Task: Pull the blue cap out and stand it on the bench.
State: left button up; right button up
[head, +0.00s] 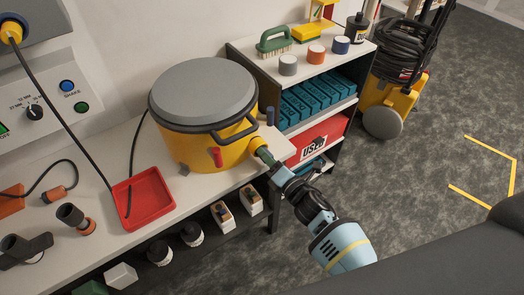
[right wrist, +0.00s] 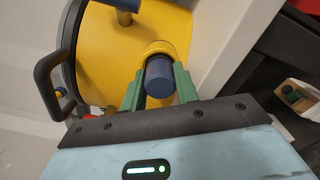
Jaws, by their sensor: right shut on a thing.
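The yellow canister (head: 190,150) with a grey lid (head: 203,90) stands on the bench (head: 120,238). A round yellow port (right wrist: 158,48) sticks out of its side. The blue cap (right wrist: 159,78) is at the mouth of this port, seen end-on in the right wrist view. My right gripper (head: 263,155) reaches the port from the lower right. Its green fingers (right wrist: 159,82) are shut on the blue cap, one on each side. In the head view the fingers hide the cap. How deep the cap sits in the port I cannot tell. My left gripper is out of view.
A red tray (head: 143,198) lies on the bench left of the canister. A red peg (head: 215,157) and a dark blue peg (head: 270,116) stand out at the canister's side. A shelf unit (head: 318,75) stands behind. The bench's front edge is close below the port.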

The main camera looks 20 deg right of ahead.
grip_shut()
jog(key=shift+s, duration=0.1)
jog(key=p+v, duration=0.1)
jog(key=v, duration=0.5)
jog(key=shift+s, duration=0.2)
dwell(1.6)
jog(key=shift+r, duration=0.1)
jog(key=s+d+r+m+h, duration=0.2)
jog(key=s+r+h, duration=0.1)
jog(key=s+r, duration=0.4)
jog(key=s+d+r+m+t+h, duration=0.1)
jog(key=s+d+r+m+h, duration=0.1)
jog(key=s+r, duration=0.5)
jog(key=shift+s+d+r+h, duration=0.2)
jog(key=shift+d+r+h, duration=0.35)
jog(key=shift+r, duration=0.75)
